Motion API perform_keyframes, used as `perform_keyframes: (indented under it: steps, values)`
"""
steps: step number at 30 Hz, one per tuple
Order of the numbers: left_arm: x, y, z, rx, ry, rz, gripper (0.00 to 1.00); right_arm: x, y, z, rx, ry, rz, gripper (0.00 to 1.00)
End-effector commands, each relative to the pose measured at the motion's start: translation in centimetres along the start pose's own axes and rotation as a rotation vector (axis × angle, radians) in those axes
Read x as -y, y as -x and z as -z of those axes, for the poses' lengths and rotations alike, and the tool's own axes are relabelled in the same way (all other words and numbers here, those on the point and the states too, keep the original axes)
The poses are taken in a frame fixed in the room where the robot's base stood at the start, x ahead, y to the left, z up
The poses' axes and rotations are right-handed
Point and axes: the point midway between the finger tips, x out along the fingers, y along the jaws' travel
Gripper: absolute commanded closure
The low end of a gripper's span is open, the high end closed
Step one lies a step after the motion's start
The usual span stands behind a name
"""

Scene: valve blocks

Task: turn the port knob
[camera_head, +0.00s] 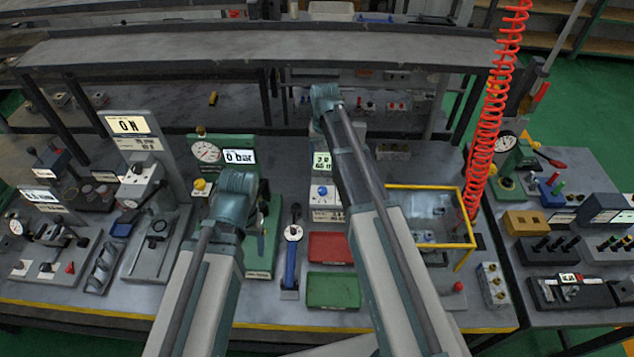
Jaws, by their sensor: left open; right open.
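A knob labelled port cannot be read out at this size. A round yellow knob (199,184) sits below the gauge (206,151) on the green panel with the "0 bar" display (240,156). A blue knob (322,191) sits on a grey block under a small display (322,161), just left of my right arm. My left gripper (238,183) is at the end of the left arm, in front of the green panel and apart from the yellow knob. My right gripper (325,97) is further back, above the grey block. Both are open; their fingers are hidden behind the wrists.
A red tray (330,248) and a green tray (333,290) lie between my arms. A blue-handled tool (291,262) stands beside them. A yellow frame (465,243) and red coiled hose (488,135) are at right. A grey shelf (250,50) spans the back.

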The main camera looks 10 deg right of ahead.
Motion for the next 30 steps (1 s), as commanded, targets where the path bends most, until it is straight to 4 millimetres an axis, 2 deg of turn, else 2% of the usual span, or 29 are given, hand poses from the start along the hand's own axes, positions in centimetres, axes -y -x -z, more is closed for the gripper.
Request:
perform_keyframes:
  steps: [5,11,30]
  values:
    - [-0.1,-0.9,0.1,0.0,-0.002,0.0,0.29,0.1,-0.9,0.0,0.0,0.002,0.0,0.29]
    - [-0.3,-3.0,0.2,0.0,-0.006,0.001,0.29,0.1,-3.0,0.0,0.0,0.002,0.0,0.29]
    - [-1.1,-11.9,0.7,0.0,-0.006,0.002,0.29,0.1,-12.0,0.0,0.0,0.003,0.0,0.29]
